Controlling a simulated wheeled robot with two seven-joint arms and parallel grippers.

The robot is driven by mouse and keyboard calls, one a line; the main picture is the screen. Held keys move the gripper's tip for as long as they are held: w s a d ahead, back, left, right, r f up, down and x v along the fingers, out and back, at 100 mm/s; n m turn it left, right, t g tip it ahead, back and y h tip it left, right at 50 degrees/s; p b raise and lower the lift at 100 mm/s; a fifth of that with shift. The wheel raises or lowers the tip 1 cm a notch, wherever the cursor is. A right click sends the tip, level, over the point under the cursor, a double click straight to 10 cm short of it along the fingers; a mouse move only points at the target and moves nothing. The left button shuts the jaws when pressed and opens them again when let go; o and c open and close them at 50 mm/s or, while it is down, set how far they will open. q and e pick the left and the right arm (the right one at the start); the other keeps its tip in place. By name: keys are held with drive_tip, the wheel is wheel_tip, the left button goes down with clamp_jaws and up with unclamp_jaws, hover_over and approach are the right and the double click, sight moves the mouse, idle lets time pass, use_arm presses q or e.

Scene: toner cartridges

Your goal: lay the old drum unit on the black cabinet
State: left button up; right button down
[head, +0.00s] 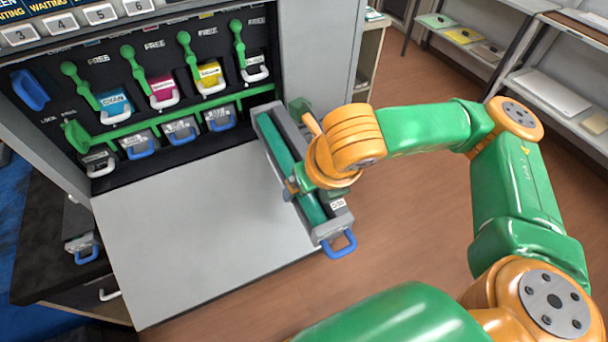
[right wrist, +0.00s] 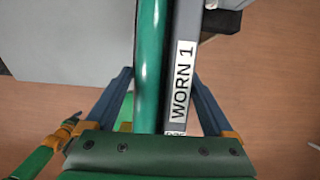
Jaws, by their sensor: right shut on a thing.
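The old drum unit (head: 318,222) is a long grey tray with a green roller and a blue loop handle at its near end. In the right wrist view the drum unit (right wrist: 183,75) bears the label "WORN 1". My right gripper (head: 306,180) is shut on it around its middle, with one finger on each side. The unit is at the right edge of the printer's lowered flap; its exact height is unclear. The black cabinet (head: 38,262) is at the lower left, partly hidden by the flap. My left gripper is not in view.
The lowered grey flap (head: 195,235) is bare and lies between the drum unit and the cabinet. Another blue-handled unit (head: 82,246) is on the cabinet top. The printer (head: 190,75) has green levers, coloured cartridges and several blue-handled units. Shelves (head: 540,75) stand at the far right.

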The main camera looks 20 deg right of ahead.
drive_tip(key=shift+s+r, duration=0.35)
drive_tip(key=shift+s, duration=0.45)
